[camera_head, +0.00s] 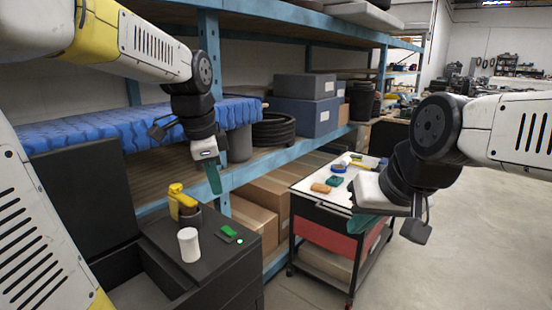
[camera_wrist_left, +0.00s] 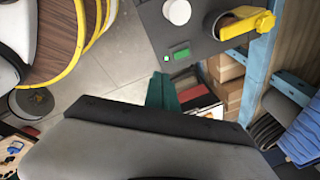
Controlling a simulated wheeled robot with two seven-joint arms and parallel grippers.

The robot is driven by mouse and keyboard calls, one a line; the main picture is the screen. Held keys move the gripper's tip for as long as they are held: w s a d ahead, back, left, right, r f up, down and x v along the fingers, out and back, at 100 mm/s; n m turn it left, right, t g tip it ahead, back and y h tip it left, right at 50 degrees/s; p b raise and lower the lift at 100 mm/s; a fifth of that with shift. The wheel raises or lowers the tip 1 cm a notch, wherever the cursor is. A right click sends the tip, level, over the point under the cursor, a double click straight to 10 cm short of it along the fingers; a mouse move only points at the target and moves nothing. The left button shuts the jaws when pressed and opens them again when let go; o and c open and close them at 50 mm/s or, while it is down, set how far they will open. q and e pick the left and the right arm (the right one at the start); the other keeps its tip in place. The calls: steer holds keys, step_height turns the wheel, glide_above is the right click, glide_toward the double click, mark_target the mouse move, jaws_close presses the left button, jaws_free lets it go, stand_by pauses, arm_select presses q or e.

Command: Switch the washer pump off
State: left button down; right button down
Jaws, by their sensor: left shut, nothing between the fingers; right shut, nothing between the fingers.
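A small green switch (camera_head: 229,231) sits on the top of a dark grey box (camera_head: 213,253), with a small lit green lamp (camera_head: 240,241) beside it. In the left wrist view the green switch (camera_wrist_left: 180,53) and the lamp (camera_wrist_left: 166,58) show just beyond my left fingertips. My left gripper (camera_head: 214,182) is shut and empty, its teal fingers pointing down above the box, apart from the switch. Its fingers also show in the left wrist view (camera_wrist_left: 162,88). My right gripper (camera_head: 367,226) is shut and empty, by the cart at the right, partly hidden by its own wrist.
A white cylindrical knob (camera_head: 189,244) and a yellow handle (camera_head: 181,198) stand on the box near the switch. A cart (camera_head: 322,206) with small items stands to the right. Blue shelving (camera_head: 212,70) with cardboard boxes (camera_head: 264,191) runs behind. The floor at right is clear.

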arm_select(q)
steer(key=s+n+t, duration=0.2)
steer(key=s+n, duration=0.4)
steer(key=m+g+y, duration=0.2)
steer(key=m+g, duration=0.2)
steer(key=m, duration=1.3)
glide_above(226, 228)
steer(key=s+d, duration=0.1)
steer(key=d, duration=0.1)
step_height(226, 228, down, 6)
steer(key=f, duration=0.4)
steer(key=a+f, duration=0.1)
steer(key=f, duration=0.8)
steer(key=shift+w+a, duration=0.25)
steer(key=shift+w, duration=0.1)
steer(key=shift+f, duration=0.1)
